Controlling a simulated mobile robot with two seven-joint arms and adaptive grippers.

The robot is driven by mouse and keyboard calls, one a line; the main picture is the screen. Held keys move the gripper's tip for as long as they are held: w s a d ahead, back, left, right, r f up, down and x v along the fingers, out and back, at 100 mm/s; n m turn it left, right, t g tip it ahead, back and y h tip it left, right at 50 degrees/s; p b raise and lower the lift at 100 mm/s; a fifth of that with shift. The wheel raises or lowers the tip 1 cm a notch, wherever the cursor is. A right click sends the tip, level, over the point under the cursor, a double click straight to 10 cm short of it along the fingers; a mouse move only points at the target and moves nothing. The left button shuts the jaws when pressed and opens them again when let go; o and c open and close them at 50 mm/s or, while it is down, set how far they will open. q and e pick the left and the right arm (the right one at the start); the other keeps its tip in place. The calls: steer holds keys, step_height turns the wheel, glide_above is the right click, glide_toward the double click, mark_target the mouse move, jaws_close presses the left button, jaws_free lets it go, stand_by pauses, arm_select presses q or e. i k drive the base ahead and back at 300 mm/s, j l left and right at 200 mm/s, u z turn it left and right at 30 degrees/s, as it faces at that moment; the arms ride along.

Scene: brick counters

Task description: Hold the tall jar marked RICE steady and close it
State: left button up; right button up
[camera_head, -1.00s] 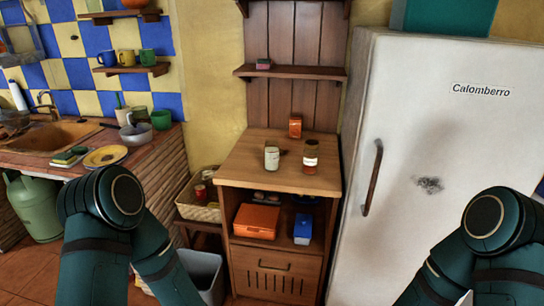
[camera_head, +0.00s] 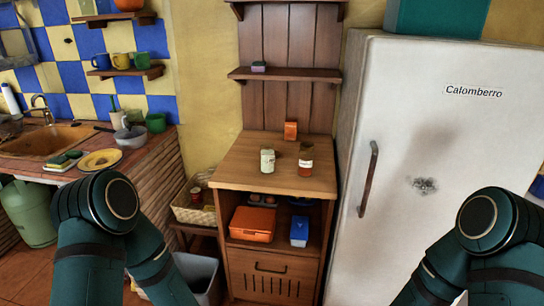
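Two jars stand upright on the wooden cabinet top (camera_head: 235,176) in the head view. The left one is a pale jar (camera_head: 267,161) with a light label. The right one is a reddish-brown jar (camera_head: 305,160) with a pale band. Their lettering is too small to read, so I cannot tell which is marked RICE. Whether either has a lid on is also unclear. Both my arms show at the bottom corners, well in front of the cabinet, but neither gripper is in view.
An orange-red box (camera_head: 291,131) stands behind the jars. An orange container (camera_head: 252,224) and a blue one (camera_head: 299,231) sit on the shelf below. A white fridge (camera_head: 410,140) stands close on the right. A basket (camera_head: 192,214) and a grey bin (camera_head: 198,272) are on the left.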

mark_target(267, 151)
steer(key=i+z, duration=0.5)
steer(key=z, duration=0.25)
